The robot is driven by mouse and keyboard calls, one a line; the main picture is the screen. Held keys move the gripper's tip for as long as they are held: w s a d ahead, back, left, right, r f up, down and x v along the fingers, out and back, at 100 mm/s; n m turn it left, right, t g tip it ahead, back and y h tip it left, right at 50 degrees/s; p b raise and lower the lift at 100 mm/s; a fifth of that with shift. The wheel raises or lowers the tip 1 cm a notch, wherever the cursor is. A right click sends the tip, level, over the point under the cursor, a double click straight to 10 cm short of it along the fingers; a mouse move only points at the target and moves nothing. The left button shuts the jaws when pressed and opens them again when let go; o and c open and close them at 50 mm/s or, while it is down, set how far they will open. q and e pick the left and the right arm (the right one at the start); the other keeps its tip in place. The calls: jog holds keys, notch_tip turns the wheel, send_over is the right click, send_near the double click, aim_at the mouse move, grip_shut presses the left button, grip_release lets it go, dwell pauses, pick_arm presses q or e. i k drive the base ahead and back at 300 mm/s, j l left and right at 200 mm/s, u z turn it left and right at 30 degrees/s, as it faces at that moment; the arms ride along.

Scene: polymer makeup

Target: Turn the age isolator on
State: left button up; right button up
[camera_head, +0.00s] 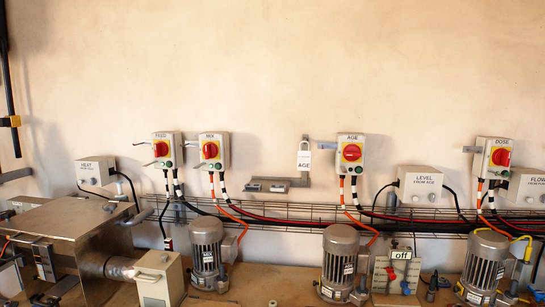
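The AGE isolator is a pale grey box (342,166) on the wall, right of centre, labelled AGE at its top. It carries a round red knob on a yellow plate (351,153). The knob's exact turn position is too small to read. Orange and black cables run down from its underside. A white tag or padlock marked AGE (304,158) hangs on a grey bracket to its left, apart from the box. Neither of my grippers is in view.
Similar isolators stand on the wall: FEED (162,149), MIX (210,150) and DOSE (500,155). A wire cable tray (290,214) runs below them. Several grey motors (340,262) stand on the bench, beside a lever panel marked off (402,253). The wall above is bare.

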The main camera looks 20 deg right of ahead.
aim_at(352, 152)
jog(key=z, duration=1.25)
